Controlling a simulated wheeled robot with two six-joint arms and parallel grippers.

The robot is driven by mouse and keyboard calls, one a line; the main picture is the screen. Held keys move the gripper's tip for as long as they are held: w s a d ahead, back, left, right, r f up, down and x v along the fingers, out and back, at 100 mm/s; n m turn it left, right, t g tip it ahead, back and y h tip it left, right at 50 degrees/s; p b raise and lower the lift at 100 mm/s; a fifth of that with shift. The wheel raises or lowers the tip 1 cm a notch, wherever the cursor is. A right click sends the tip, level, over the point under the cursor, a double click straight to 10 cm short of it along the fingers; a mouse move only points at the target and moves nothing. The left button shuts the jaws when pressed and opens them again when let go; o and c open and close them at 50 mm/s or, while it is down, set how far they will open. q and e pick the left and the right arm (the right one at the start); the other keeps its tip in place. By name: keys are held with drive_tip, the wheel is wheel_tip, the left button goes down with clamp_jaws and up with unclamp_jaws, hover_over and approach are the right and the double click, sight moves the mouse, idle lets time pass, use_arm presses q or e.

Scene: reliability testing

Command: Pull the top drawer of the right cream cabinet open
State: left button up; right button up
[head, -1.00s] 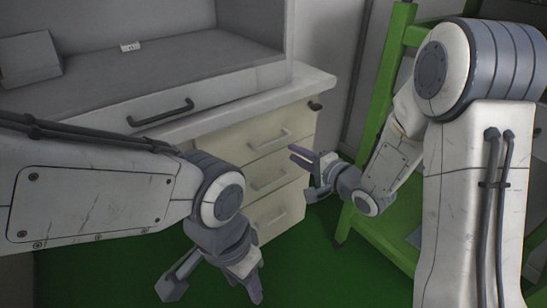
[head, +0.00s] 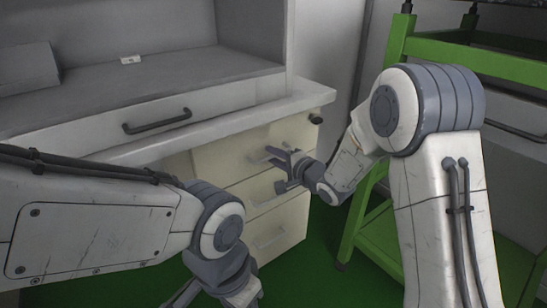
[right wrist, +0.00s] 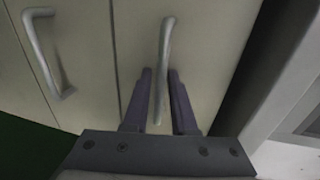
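The right cream cabinet (head: 215,155) has three stacked drawers with bar handles, under the worktop. Its top drawer (head: 235,148) looks flush with the front. My right gripper (head: 274,168) is at the cabinet front, partly covering the upper handles. In the right wrist view my right gripper (right wrist: 160,75) is open, with one finger on each side of the top drawer's handle (right wrist: 166,50); gaps show on both sides. The handle of the drawer below (right wrist: 45,55) is to the left there. My left gripper (head: 217,297) is open and empty at the bottom edge, partly cut off.
A grey-white worktop (head: 305,96) overhangs the cabinet. A wider drawer with a dark handle (head: 157,121) is at the left. A green frame (head: 480,62) stands at the right, near my right arm. Green floor (head: 310,270) is clear before the cabinet.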

clamp_jaws()
idle(1.4)
